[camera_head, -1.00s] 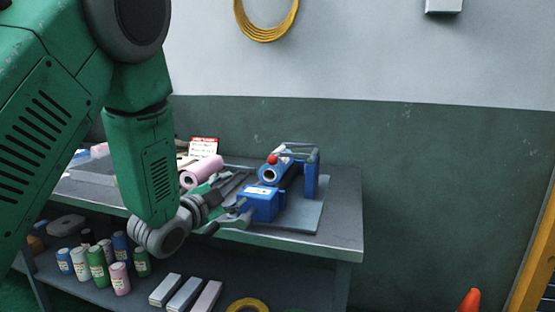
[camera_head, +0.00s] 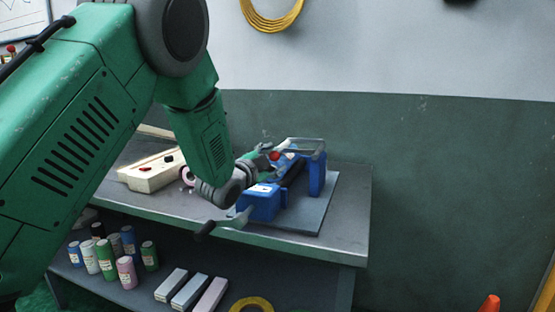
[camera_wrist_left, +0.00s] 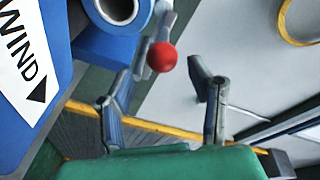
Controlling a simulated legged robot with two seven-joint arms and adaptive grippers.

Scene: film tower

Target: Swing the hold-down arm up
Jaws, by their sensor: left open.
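A blue winding machine (camera_head: 262,204) stands on a grey base plate (camera_head: 325,205) on the bench. It has a blue upright (camera_head: 317,176), a grey bar frame at the top and a red ball knob (camera_head: 275,156). In the left wrist view the red knob (camera_wrist_left: 162,57) shows close up, on a grey rod beside a blue roll (camera_wrist_left: 112,12). My left gripper (camera_head: 266,152) is at the knob, partly hidden by my arm. In the left wrist view its fingers (camera_wrist_left: 166,72) are spread, with the knob between their tips; contact cannot be told. My right gripper is not in view.
A dark-handled crank (camera_head: 205,231) sticks out at the bench's front edge. A beige box (camera_head: 150,173) lies behind my arm. The lower shelf holds several small cans (camera_head: 107,257), several bars (camera_head: 190,290) and a yellow ring (camera_head: 251,304). The floor right of the bench shows an orange cone (camera_head: 489,304).

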